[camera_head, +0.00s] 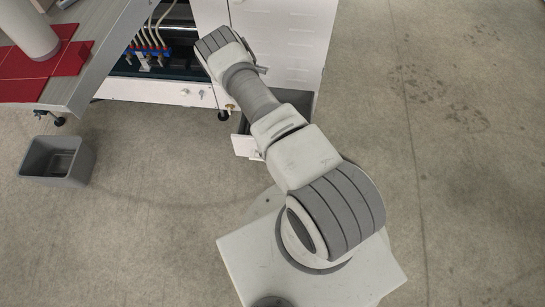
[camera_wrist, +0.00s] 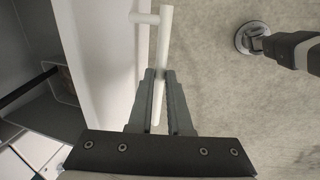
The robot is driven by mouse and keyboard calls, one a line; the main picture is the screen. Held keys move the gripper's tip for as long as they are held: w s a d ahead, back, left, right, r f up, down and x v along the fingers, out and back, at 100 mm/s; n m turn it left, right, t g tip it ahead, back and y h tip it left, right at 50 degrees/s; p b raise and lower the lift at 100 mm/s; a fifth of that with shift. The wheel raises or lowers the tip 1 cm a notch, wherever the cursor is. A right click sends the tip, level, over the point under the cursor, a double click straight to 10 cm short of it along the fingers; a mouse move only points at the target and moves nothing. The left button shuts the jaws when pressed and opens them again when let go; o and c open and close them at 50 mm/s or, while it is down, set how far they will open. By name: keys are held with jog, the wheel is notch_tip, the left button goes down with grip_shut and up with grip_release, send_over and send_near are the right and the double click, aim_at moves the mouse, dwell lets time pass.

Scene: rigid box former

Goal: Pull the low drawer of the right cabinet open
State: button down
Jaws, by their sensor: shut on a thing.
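The white cabinet (camera_head: 287,35) stands at the top of the head view. Its low drawer (camera_head: 245,147) sticks out at the bottom, partly open, with some grey inside showing; my arm covers much of it. In the wrist view the drawer's white front (camera_wrist: 108,60) runs down the left of centre, with its inside to the left. A pale bar handle (camera_wrist: 166,40) stands off this front. My gripper (camera_wrist: 160,78) is shut on the handle, with one finger on each side of the bar. In the head view my gripper is hidden behind my arm.
A grey bin (camera_head: 58,162) stands on the floor at left, below a table (camera_head: 100,45) with red pieces on it. A machine with a blue part (camera_head: 150,52) is left of the cabinet. The floor at right is clear. A round foot (camera_wrist: 250,38) shows in the wrist view.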

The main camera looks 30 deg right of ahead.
dwell(0.3)
jog(key=c, duration=0.8)
grip_release()
jog(key=shift+c, duration=0.2)
jog(key=p+v, duration=0.5)
jog(key=v, duration=1.2)
jog(key=shift+r, duration=0.15)
